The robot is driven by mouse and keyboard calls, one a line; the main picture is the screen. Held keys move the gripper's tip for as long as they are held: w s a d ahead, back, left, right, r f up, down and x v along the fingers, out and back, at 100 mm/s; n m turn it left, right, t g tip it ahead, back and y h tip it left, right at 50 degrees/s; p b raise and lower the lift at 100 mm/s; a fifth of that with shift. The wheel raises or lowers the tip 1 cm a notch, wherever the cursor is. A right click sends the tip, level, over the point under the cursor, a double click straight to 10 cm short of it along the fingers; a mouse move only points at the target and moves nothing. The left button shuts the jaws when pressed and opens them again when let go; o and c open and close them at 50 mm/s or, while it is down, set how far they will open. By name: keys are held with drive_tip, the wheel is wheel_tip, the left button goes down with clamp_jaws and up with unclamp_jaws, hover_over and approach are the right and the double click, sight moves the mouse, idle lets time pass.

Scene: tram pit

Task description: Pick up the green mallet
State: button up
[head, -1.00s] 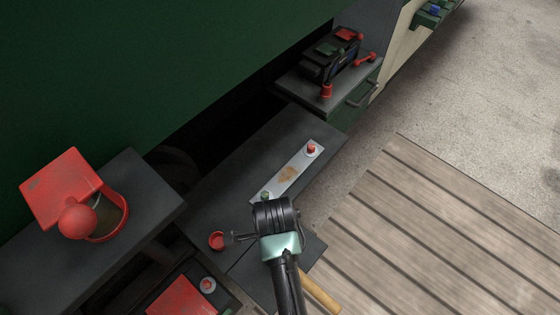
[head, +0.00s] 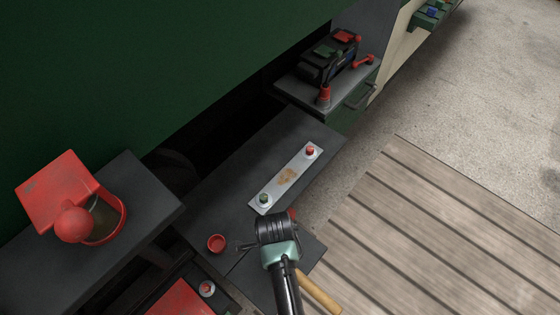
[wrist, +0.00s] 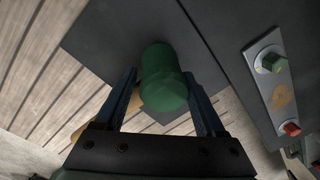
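The green mallet's head (wrist: 164,80) stands between my gripper's fingers (wrist: 160,74) in the wrist view. The fingers are open, with a finger on each side of the head and no clear grip on it. Part of the wooden handle shows past the left finger in the wrist view. In the head view the wooden handle (head: 319,291) sticks out to the right from behind my arm. There the mallet's head and my fingertips are hidden by my wrist.
A metal plate (head: 287,177) with a green and a red knob lies on the dark bench. A small red cup (head: 216,243) stands left of my wrist. A red lidded container (head: 107,228) is at the left, and a black box (head: 329,59) at the back. Wooden boards lie right.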

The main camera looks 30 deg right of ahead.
clamp_jaws()
